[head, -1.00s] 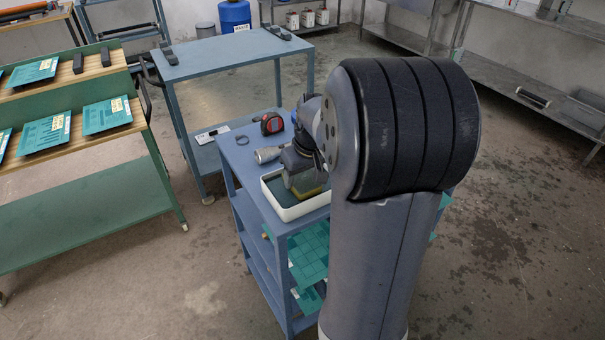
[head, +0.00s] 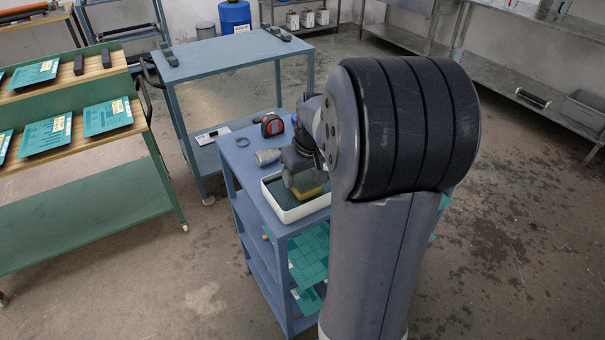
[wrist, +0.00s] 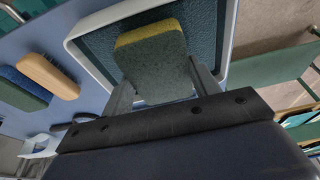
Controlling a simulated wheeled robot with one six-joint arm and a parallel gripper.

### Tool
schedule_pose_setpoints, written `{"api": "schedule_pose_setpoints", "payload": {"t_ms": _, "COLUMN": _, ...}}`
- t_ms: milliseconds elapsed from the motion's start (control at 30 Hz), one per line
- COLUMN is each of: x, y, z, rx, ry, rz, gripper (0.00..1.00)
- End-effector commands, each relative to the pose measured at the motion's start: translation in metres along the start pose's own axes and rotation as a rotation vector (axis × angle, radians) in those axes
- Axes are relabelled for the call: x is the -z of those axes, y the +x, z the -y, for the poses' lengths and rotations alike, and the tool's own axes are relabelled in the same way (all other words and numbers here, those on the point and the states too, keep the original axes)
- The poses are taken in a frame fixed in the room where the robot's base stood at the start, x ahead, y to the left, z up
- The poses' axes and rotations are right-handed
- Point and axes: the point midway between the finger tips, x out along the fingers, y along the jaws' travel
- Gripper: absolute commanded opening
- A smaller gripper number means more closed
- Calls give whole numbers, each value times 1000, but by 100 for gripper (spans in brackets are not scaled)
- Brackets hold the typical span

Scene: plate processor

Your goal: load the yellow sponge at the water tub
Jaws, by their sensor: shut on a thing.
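The yellow sponge (wrist: 152,62), with a dark green scouring face, is between the fingers of my gripper (wrist: 160,80) in the wrist view. The gripper is shut on it. The water tub (head: 291,213) is a white-rimmed tray with dark teal contents on the blue cart. In the head view my gripper (head: 303,180) points down into the tub's outline, with the sponge (head: 312,191) at its lower end. The tub's rim also shows in the wrist view (wrist: 78,52). I cannot tell whether the sponge touches the contents. My arm hides the tub's right side.
A red and black tape measure (head: 271,125) and a grey cylindrical item (head: 267,157) lie on the cart (head: 232,150). A green rack (head: 90,220) stands left, a blue-grey table (head: 225,58) behind.

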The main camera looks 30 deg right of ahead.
Motion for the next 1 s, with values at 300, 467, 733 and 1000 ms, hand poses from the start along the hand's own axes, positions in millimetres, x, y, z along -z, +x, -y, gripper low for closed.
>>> {"api": "schedule_pose_setpoints", "payload": {"t_ms": 300, "x": 9, "y": -30, "z": 0, "rx": -1, "ry": 0, "rz": -2, "gripper": 39}}
{"api": "schedule_pose_setpoints", "payload": {"t_ms": 467, "x": 12, "y": -42, "z": 0, "rx": -1, "ry": 0, "rz": -2, "gripper": 39}}
{"api": "schedule_pose_setpoints", "payload": {"t_ms": 733, "x": 16, "y": -58, "z": 0, "rx": -1, "ry": 0, "rz": -2, "gripper": 39}}
{"api": "schedule_pose_setpoints", "payload": {"t_ms": 1000, "x": 16, "y": -57, "z": 0, "rx": -1, "ry": 0, "rz": -2, "gripper": 39}}
